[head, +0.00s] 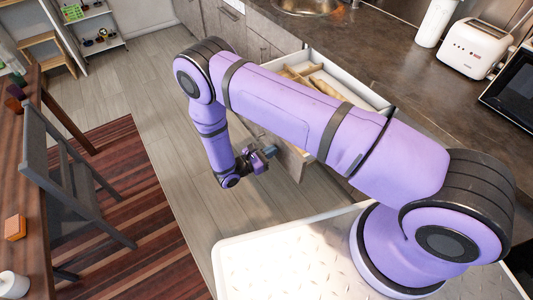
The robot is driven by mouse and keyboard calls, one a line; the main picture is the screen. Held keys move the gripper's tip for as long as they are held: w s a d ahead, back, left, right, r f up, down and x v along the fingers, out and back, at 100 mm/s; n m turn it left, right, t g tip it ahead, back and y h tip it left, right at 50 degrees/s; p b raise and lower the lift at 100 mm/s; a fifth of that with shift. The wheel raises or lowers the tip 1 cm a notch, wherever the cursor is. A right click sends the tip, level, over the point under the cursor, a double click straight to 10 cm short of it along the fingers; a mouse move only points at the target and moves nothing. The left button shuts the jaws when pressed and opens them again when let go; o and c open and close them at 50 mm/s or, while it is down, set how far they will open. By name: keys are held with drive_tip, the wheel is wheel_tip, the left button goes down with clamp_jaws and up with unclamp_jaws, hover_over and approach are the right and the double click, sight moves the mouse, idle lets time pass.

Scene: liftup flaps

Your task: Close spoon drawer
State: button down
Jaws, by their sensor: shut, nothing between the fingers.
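The spoon drawer (351,92) stands pulled out from the counter's cabinet row. Its white side and wooden divider compartments show behind my arm. Part of its front panel (296,158) shows below my arm. My gripper (267,153) is shut and empty, on the outer side of the drawer, a little left of its front panel. My arm crosses over the drawer and hides much of its inside and front. I cannot tell whether the gripper touches the front panel.
The dark countertop (400,60) holds a sink (306,5), a white toaster (474,47) and a microwave (513,88). A grey chair (72,180) and a wooden table (22,200) stand at left on a striped rug (150,215). Floor between rug and cabinets is clear.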

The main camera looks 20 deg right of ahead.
idle(0.3)
approach(371, 98)
drive_tip(key=x, duration=0.4)
drive_tip(key=shift+w+d+f, duration=0.1)
drive_tip(key=shift+d+f, duration=0.15)
drive_tip(key=shift+d, duration=0.4)
drive_tip(key=shift+w+d+r, duration=0.1)
drive_tip(key=shift+w+d, duration=0.05)
drive_tip(key=shift+d+r, duration=0.15)
drive_tip(key=shift+a, duration=0.5)
drive_tip(key=v, duration=1.3)
drive_tip(key=shift+s+a, duration=0.25)
drive_tip(key=shift+a, duration=0.05)
